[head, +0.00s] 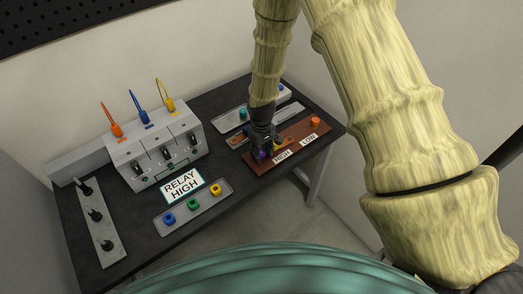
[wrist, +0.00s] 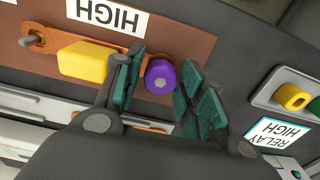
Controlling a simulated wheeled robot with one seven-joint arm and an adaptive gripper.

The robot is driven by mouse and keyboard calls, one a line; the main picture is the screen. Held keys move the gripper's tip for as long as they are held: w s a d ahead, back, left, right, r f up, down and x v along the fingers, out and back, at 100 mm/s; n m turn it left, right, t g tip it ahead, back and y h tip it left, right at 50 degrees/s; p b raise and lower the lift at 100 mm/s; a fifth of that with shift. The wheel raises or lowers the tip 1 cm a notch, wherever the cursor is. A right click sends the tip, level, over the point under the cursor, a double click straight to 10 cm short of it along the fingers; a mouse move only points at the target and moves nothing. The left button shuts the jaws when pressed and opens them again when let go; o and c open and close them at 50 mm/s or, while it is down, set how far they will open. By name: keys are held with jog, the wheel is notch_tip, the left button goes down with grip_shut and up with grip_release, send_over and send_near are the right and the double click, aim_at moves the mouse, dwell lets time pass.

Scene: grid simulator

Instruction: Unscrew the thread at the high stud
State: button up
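A purple hexagonal-centred knob (wrist: 160,78) sits on the brown board (wrist: 190,45) near the HIGH label (wrist: 112,16), at the end of an orange strap (wrist: 50,44). A yellow block (wrist: 84,62) is on the strap. My gripper (wrist: 163,92) has its green-padded fingers on either side of the purple knob. A gap shows on the left side; whether the right finger touches is unclear. In the head view, my gripper (head: 263,150) is low over the board, partly hiding the purple knob (head: 262,156). A bare stud (wrist: 30,39) is at the strap's other end.
An orange knob (head: 315,122) stands near the LOW label (head: 308,139). A tray (head: 180,222) of coloured knobs, a RELAY HIGH sign (head: 182,187) and a grey switch box (head: 155,155) are to the left. A grey strip with levers (head: 93,225) is at the far left.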

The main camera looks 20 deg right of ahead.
jog(key=shift+c, duration=0.5)
grip_shut()
jog(key=n, duration=0.5)
jog(key=shift+p, duration=0.4)
jog(key=n, duration=0.3)
jog(key=shift+r+p, duration=0.15)
jog(key=shift+p, duration=0.25)
jog(key=shift+n, duration=1.2)
